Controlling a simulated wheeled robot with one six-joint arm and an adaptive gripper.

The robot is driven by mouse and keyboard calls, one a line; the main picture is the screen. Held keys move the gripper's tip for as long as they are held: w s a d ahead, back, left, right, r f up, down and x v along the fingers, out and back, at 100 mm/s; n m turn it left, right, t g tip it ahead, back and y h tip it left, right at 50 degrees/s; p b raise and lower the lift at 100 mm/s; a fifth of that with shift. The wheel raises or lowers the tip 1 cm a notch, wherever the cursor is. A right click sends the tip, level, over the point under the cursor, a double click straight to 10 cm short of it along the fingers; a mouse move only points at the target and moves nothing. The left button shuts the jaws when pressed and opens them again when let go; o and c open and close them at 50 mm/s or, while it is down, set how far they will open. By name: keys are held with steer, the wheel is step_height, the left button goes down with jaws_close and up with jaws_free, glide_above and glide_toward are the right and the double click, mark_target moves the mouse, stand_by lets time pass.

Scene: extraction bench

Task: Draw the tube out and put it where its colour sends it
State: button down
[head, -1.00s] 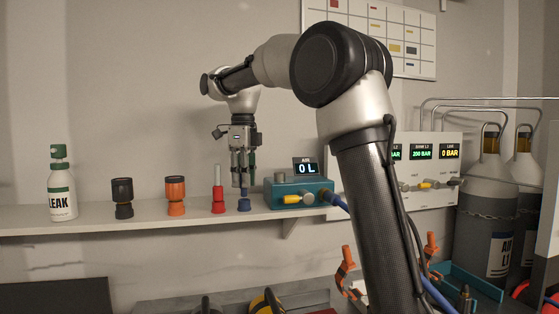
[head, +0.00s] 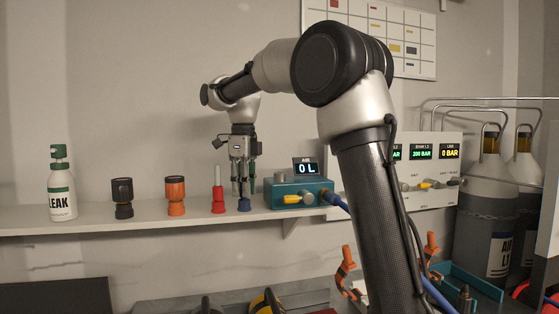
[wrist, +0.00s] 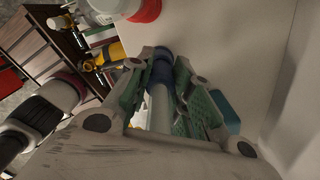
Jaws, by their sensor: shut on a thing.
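My gripper (head: 243,184) is above the blue-based stand (head: 244,205) on the shelf, pointing down. In the wrist view its green-padded fingers (wrist: 168,92) are shut around a pale grey tube (wrist: 157,108), with a blue collar (wrist: 162,70) at the tube's far end. In the head view the fingers hide most of the tube. I cannot tell whether its lower end is still seated in the blue stand.
Left along the shelf (head: 110,225) stand a red stand with a pale spike (head: 218,200), an orange fitting (head: 176,196), a black fitting (head: 123,198) and a LEAK bottle (head: 62,185). A teal air unit reading 0 L (head: 300,190) stands close on the right.

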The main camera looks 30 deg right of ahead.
steer(key=shift+f, duration=0.2)
steer(key=c, duration=1.2)
jaws_free()
step_height(320, 180, up, 12)
steer(key=shift+f, duration=0.1)
